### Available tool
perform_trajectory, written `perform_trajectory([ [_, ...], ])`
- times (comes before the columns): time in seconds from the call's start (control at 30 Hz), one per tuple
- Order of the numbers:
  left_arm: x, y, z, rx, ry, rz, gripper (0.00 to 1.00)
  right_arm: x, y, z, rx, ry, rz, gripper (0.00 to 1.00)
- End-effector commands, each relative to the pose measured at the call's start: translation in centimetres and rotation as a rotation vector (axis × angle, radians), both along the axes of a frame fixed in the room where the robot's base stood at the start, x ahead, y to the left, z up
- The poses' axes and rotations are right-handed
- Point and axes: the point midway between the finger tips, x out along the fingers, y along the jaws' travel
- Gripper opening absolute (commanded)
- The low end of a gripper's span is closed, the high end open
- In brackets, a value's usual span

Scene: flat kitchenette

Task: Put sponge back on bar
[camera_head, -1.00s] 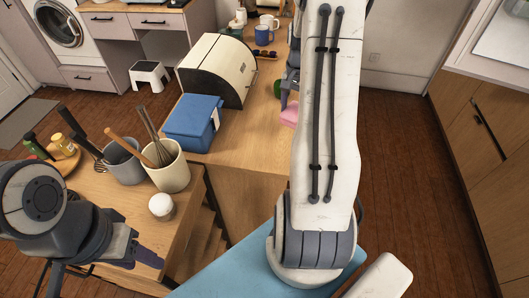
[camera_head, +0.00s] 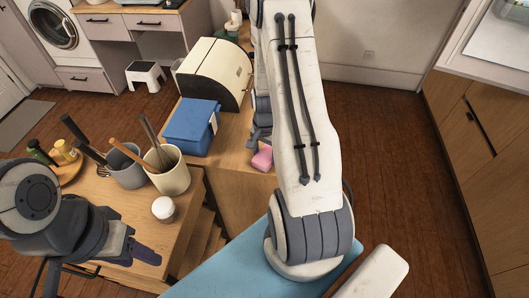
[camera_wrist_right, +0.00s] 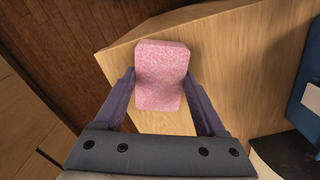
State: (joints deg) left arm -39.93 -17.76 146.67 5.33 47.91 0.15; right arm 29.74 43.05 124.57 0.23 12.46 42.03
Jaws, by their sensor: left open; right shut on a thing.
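The pink sponge (camera_head: 262,158) shows at the edge of the wooden counter (camera_head: 231,155), just left of my right arm. In the right wrist view the sponge (camera_wrist_right: 161,72) is between the two fingers of my right gripper (camera_wrist_right: 159,88), which is shut on it. The counter's corner lies behind the sponge there; I cannot tell whether they touch. In the head view my right arm hides most of that gripper. My left gripper (camera_head: 146,254) is open and empty at lower left, beside the near counter.
A blue box (camera_head: 190,127) and a cream bread bin (camera_head: 214,72) stand on the counter left of the sponge. Utensil pots (camera_head: 168,172) and a white-lidded jar (camera_head: 163,208) stand on the near counter. Open floor lies to the right.

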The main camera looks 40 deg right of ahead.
Motion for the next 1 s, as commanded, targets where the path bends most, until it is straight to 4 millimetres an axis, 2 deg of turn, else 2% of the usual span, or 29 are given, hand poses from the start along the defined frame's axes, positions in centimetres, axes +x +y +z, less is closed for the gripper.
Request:
perform_trajectory([
  [0.4, 0.0, 0.0, -0.4, 0.000, 0.000, 0.000, 0.50, 0.0, 0.0, -0.7, 0.000, 0.000, 0.000, 0.21],
  [0.43, 0.0, 0.0, -0.3, 0.000, 0.000, 0.000, 0.50, 0.0, 0.0, -0.5, -0.001, -0.001, 0.001, 0.84],
  [0.47, 0.0, 0.0, -0.3, 0.000, 0.000, 0.000, 0.50, 0.0, 0.0, -0.5, -0.001, -0.001, 0.001, 0.95],
  [0.5, 0.0, 0.0, -0.2, 0.000, 0.000, 0.000, 0.50, 0.0, 0.0, -0.5, 0.000, 0.000, 0.001, 1.00],
  [0.83, 0.0, 0.0, 0.0, 0.000, 0.000, 0.000, 0.50, 0.1, -0.1, 0.2, -0.001, -0.003, 0.000, 1.00],
  [1.0, 0.0, 0.0, -0.8, 0.000, 0.000, 0.000, 0.50, 0.1, -0.1, 2.5, -0.003, -0.006, 0.000, 1.00],
])
